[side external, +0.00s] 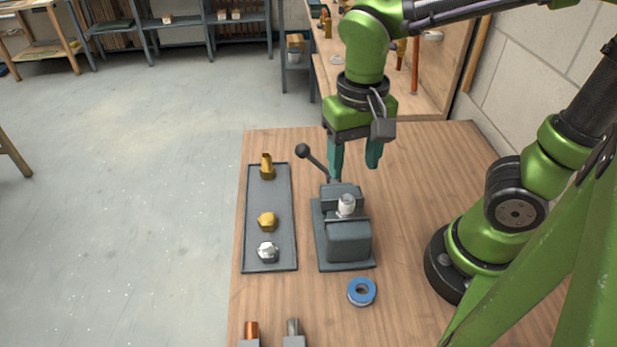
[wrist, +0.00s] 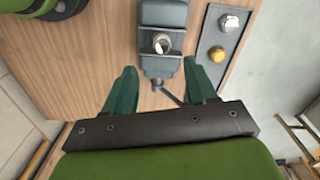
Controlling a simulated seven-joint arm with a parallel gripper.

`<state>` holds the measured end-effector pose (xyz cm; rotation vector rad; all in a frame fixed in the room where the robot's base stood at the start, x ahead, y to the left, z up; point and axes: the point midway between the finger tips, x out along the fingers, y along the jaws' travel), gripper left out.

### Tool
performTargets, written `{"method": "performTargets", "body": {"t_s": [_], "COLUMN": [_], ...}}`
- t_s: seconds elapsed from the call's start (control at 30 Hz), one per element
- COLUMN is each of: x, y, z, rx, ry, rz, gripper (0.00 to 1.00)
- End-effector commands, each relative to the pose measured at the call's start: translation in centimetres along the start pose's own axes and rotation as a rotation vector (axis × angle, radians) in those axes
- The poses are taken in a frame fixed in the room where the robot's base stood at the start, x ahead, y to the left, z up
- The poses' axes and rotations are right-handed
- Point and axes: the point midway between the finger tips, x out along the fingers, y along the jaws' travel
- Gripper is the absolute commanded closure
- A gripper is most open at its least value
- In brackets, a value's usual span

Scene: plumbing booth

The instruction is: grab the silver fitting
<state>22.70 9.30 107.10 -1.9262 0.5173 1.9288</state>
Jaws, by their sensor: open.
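The silver fitting (side external: 268,251) sits at the near end of a grey tray, and it also shows in the wrist view (wrist: 229,22). A brass fitting (side external: 267,221) lies beside it toward the middle of the tray, and a taller brass fitting (side external: 267,167) stands at the far end. Another silvery piece (side external: 347,204) is in the grey vise (side external: 348,242) to the right of the tray; it shows in the wrist view (wrist: 162,43). My gripper (side external: 354,166) is open and empty, pointing down above the far side of the vise, away from the silver fitting.
The vise's lever with a black knob (side external: 303,151) rises between the tray (side external: 283,210) and my gripper. A blue tape ring (side external: 362,291) lies in front of the vise. Copper (side external: 252,331) and grey (side external: 293,328) pipe stubs stand at the near edge. The table right of the vise is clear.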

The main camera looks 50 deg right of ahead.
Motion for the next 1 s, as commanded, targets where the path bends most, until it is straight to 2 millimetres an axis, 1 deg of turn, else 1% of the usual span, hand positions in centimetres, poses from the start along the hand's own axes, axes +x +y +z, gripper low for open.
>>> {"method": "performTargets", "body": {"t_s": [0.03,0.1,0.2,0.37,0.63,0.77,0.97,1.0], "x": [1.1,2.2,3.2,4.2,8.0,8.9,8.9,8.9], "y": [0.1,0.1,0.0,0.0,-0.3,-0.3,-0.3,-0.3], "z": [0.1,0.1,0.0,0.0,0.0,0.0,-0.1,-0.1], "rx": [0.0,0.0,0.0,0.001,-0.001,0.0,0.001,0.0], "ry": [-0.004,-0.004,-0.001,-0.002,-0.002,-0.001,0.001,0.001], "rz": [0.004,0.003,0.001,0.0,0.002,0.0,-0.002,-0.002], "gripper": [0.43,0.43,0.43,0.43,0.43,0.43,0.43,0.46]}}
